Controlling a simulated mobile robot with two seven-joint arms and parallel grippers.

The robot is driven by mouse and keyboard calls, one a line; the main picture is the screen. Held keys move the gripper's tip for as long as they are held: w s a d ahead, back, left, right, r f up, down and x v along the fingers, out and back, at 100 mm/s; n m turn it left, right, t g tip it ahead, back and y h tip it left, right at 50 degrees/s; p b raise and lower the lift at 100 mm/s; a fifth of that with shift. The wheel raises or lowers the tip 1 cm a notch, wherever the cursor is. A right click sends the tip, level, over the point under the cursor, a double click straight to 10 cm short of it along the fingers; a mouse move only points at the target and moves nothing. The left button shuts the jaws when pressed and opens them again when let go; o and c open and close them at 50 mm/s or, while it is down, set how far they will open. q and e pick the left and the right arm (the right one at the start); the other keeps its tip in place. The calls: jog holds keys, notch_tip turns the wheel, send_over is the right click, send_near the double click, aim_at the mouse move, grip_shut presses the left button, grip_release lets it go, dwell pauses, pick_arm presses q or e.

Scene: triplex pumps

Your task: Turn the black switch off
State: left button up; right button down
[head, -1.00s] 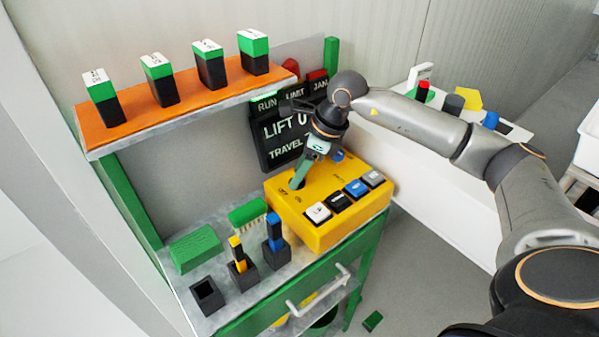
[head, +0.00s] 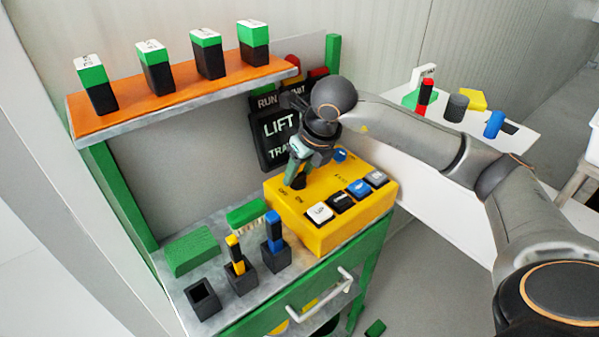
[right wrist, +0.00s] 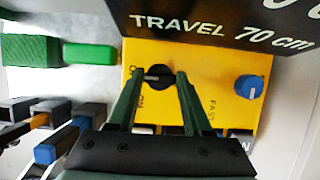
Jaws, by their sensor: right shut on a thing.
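The black switch (head: 299,181) is a round knob on top of the yellow control box (head: 318,232), near its back left corner. In the right wrist view the black switch (right wrist: 157,74) shows a short white line, with OFF and ON lettering beside it, partly covered. My right gripper (head: 294,178) reaches down to the switch from above. In the right wrist view its two green fingers (right wrist: 158,80) stand one on each side of the knob, shut on it. My left gripper is in no view.
A blue knob (right wrist: 249,86) and several push buttons (head: 359,188) share the box top. A dark display (head: 277,135) stands close behind. Green blocks (head: 192,250) and black holders (head: 202,298) stand left of the box. An orange shelf (head: 180,96) hangs above.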

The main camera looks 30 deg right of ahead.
dwell(0.5)
jog(key=c, duration=0.6)
grip_release()
jog(key=shift+r, duration=0.1)
jog(key=v, duration=0.5)
jog(key=shift+s, duration=0.25)
jog(key=s+b, duration=0.1)
jog(key=s, duration=0.2)
jog(key=s+b, duration=0.1)
jog(key=s, duration=0.2)
jog(key=s+b, duration=0.1)
jog(key=s, duration=0.2)
jog(key=shift+s+d, duration=0.35)
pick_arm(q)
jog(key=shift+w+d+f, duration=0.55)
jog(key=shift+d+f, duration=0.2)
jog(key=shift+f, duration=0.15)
pick_arm(e)
jog(key=shift+s, duration=0.9)
